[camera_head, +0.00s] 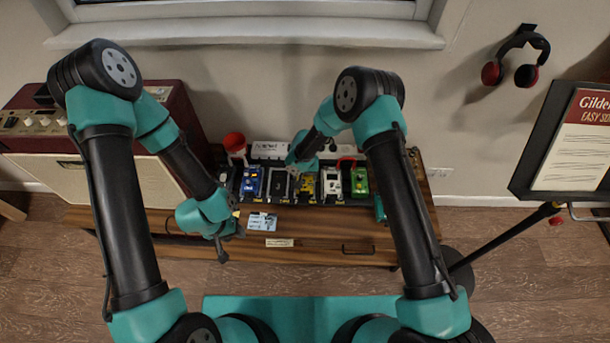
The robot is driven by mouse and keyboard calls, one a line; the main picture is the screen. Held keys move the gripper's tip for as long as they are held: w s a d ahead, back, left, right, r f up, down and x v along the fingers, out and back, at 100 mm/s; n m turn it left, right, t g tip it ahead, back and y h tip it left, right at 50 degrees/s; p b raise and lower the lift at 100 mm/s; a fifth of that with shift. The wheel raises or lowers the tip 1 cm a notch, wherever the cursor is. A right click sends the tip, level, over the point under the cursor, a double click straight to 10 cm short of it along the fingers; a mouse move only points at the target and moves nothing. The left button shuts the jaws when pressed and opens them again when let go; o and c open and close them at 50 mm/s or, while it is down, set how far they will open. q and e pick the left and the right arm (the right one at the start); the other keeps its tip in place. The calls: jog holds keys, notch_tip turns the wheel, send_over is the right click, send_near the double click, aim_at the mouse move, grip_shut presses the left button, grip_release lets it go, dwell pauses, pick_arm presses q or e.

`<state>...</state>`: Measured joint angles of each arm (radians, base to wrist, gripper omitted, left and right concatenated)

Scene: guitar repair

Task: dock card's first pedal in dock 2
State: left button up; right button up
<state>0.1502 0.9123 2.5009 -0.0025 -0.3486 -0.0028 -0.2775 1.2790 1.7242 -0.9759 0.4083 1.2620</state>
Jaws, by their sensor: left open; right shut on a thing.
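A row of pedals sits on a dark board on the wooden bench: a blue pedal (252,182), a black pedal (279,183), a yellow pedal (307,186), a white pedal (332,181) and a green pedal (359,182). A pale blue card (262,221) lies in front of the board; its writing is too small to read. My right gripper (294,166) is shut at the back of the row, behind the black and yellow pedals. What it holds is hidden. My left gripper (234,232) is open and empty, left of the card. Dock numbers cannot be read.
A white power unit (270,149) stands behind the pedals, with a red-topped cup (235,145) at its left. A red amplifier (110,125) stands left. A small label (279,242) is on the bench front (320,250). A music stand (570,140) stands right.

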jog(key=shift+f, duration=0.6)
dwell(0.6)
jog(key=o, duration=1.2)
jog(key=shift+o, duration=0.4)
jog(key=shift+r, duration=0.1)
jog(key=shift+r, duration=3.9)
jog(key=shift+s+f, duration=0.1)
